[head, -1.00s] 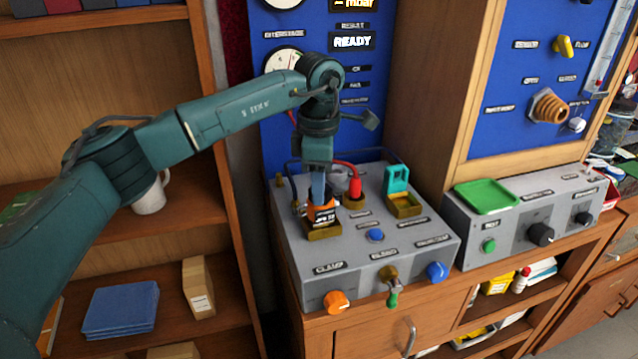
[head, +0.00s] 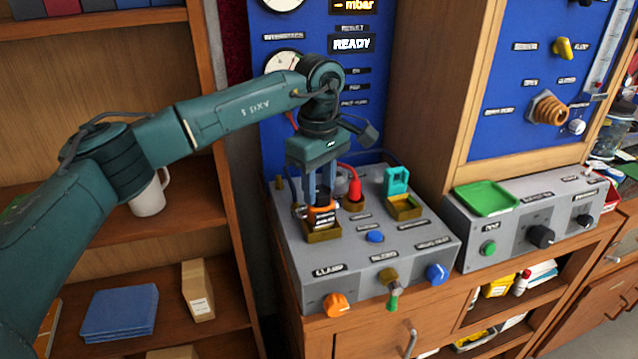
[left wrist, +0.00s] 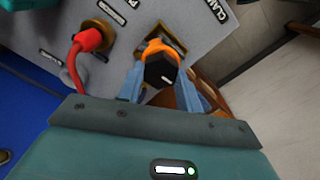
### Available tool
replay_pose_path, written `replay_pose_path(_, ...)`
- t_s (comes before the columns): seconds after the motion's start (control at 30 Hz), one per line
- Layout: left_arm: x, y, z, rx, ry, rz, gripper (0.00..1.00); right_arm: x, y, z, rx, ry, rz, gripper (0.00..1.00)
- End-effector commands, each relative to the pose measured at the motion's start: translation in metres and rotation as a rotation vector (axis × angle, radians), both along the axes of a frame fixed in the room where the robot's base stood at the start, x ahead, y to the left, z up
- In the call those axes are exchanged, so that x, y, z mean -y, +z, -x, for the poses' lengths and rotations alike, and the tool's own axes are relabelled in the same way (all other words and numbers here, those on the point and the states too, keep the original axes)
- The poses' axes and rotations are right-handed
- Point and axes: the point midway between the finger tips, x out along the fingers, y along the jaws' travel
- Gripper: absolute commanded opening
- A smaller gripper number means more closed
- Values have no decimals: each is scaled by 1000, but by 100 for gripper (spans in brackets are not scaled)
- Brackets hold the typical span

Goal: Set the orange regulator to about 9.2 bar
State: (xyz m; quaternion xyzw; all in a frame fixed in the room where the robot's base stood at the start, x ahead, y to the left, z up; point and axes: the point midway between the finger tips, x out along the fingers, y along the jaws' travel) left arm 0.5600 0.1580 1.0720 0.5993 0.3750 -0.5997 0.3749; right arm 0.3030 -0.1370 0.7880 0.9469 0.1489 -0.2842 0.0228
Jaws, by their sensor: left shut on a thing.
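The orange regulator (head: 322,217) sits upright in a brass-coloured socket (head: 324,236) on the grey bench box, at its left side. Its black knob top (left wrist: 160,72) and orange ring (left wrist: 158,47) show in the left wrist view. My left gripper (head: 320,204) points down over the regulator, with its blue fingers on either side of it. It is shut on the regulator, and in the left wrist view the fingers (left wrist: 165,84) flank the black knob. The regulator's setting cannot be read. A round dial gauge (head: 283,66) on the blue panel is partly hidden by my arm. My right gripper is not in view.
A red hose plug (head: 354,189) stands close beside the gripper. A teal block (head: 397,180) is behind it to the right. An orange knob (head: 336,304), a green-tipped lever (head: 392,298) and a blue knob (head: 436,273) are on the box front. The panel display (head: 352,43) reads READY.

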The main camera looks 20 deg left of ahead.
Motion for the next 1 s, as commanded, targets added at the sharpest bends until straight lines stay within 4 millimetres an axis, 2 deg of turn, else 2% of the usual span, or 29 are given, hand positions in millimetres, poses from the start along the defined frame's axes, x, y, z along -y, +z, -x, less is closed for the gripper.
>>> replay_pose_path(0.5, 0, 2, 0, 3, -19, 1, 12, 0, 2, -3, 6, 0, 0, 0)
replay_pose_path(0.53, 0, 2, 0, 3, -19, 1, 37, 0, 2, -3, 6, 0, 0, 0)
replay_pose_path(0.8, 0, 1, 0, 1, -19, 0, 57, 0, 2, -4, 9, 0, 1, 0)
replay_pose_path(1.0, 0, 1, 0, 1, -19, 0, 57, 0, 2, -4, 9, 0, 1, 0)
